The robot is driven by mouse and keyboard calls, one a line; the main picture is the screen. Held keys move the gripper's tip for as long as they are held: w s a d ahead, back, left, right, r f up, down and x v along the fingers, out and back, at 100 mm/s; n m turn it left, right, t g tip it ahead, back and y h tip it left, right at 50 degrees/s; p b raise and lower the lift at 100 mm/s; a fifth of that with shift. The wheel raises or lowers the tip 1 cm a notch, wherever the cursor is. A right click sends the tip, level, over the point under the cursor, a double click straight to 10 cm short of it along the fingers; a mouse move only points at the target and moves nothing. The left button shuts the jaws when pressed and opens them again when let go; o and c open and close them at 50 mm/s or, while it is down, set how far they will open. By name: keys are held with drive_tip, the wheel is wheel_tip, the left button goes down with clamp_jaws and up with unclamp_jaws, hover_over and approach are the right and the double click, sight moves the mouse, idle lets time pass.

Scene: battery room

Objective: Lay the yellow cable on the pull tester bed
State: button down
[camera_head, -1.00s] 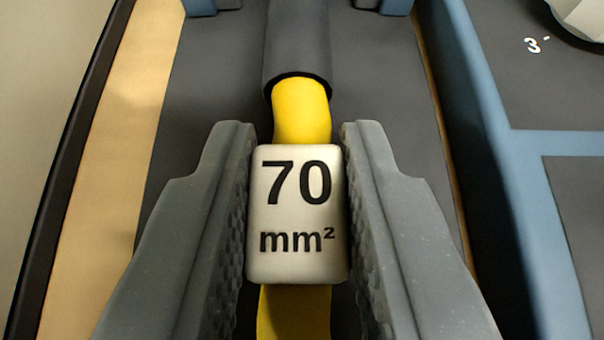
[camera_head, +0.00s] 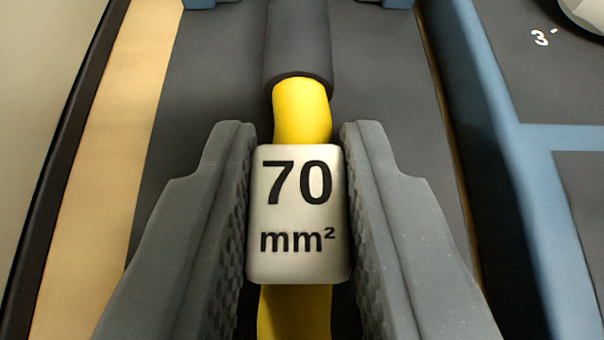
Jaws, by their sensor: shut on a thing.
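The yellow cable (camera_head: 301,110) runs up the middle of the view, with a dark grey sleeve (camera_head: 299,40) on its far part. A white block marked "70 mm²" (camera_head: 297,213) sits on the cable. My gripper (camera_head: 296,195) is shut on this block, one grey textured jaw on each side. More yellow cable shows below the block, between the jaws. A dark grey surface (camera_head: 210,95) lies beneath; I cannot tell whether it is the pull tester bed or whether the cable touches it. The cable's ends are out of view.
A tan strip (camera_head: 100,170) and a dark raised edge (camera_head: 55,150) run along the left. A blue rail (camera_head: 485,110) borders the right, with dark panels beyond it. Blue parts show at the top edge. A pale rounded object (camera_head: 588,14) is at the top right.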

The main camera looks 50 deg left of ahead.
drive_tip(key=shift+f, duration=0.2)
drive_tip(key=c, duration=1.2)
unclamp_jaws()
drive_tip(key=shift+o, duration=0.2)
